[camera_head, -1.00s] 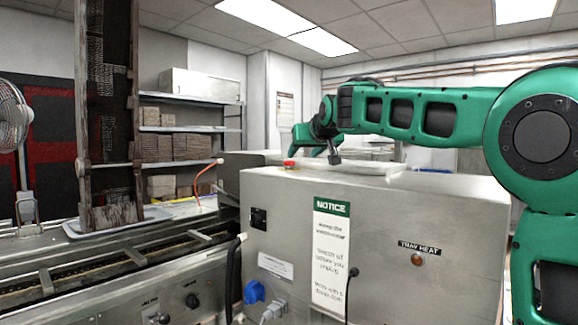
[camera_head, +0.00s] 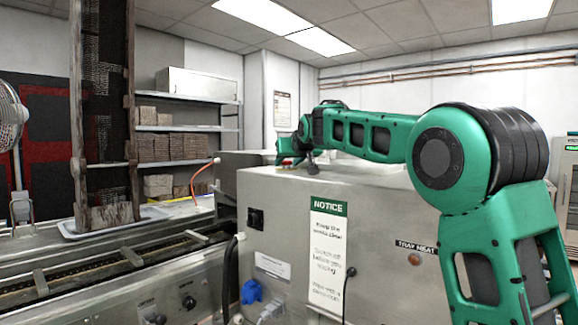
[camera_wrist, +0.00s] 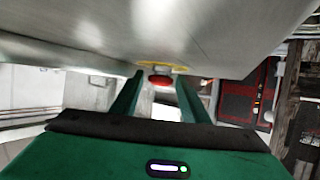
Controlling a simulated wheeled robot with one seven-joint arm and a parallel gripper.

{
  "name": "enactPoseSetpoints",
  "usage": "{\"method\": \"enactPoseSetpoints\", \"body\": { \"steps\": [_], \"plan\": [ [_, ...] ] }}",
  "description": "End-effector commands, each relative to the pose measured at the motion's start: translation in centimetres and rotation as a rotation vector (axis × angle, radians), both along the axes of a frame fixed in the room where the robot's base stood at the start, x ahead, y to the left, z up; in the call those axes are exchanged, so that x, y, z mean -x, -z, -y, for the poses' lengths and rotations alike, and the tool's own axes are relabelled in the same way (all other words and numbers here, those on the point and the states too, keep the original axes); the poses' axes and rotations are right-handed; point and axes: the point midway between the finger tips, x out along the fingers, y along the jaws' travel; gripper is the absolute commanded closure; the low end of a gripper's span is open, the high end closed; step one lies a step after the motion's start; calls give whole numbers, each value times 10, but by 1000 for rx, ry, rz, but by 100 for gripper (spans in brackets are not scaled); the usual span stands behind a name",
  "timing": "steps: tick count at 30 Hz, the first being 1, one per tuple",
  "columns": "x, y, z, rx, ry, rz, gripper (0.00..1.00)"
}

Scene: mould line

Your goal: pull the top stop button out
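The top stop button is a red knob with a yellow ring on the grey steel cabinet. In the wrist view the red button (camera_wrist: 160,80) lies between and just beyond the fingertips. In the head view only a bit of the button (camera_head: 287,161) shows under my gripper (camera_head: 285,152). In the wrist view my gripper (camera_wrist: 159,88) has its two green fingers spread, one on each side of the button, with a gap to each. Whether a finger touches the button cannot be told.
The steel cabinet (camera_head: 285,210) bears a notice label (camera_head: 327,250) and a tray heat lamp (camera_head: 414,259). A conveyor (camera_head: 110,265) with a tall dark rack (camera_head: 103,120) is at left. Shelves with boxes (camera_head: 170,147) stand behind.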

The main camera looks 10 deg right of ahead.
Motion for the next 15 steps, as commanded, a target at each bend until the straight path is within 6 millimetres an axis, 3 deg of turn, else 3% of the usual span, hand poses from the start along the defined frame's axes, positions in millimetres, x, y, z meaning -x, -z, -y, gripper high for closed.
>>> {"method": "enactPoseSetpoints", "body": {
  "steps": [1, 4, 5, 15],
  "plan": [
    [0, 0, 0, 0, 0, 0, 72],
    [0, 0, 0, 0, 0, 0, 96],
    [0, 0, 0, 0, 0, 0, 100],
    [0, -11, 0, 0, -1, 2, 100]
  ]
}}
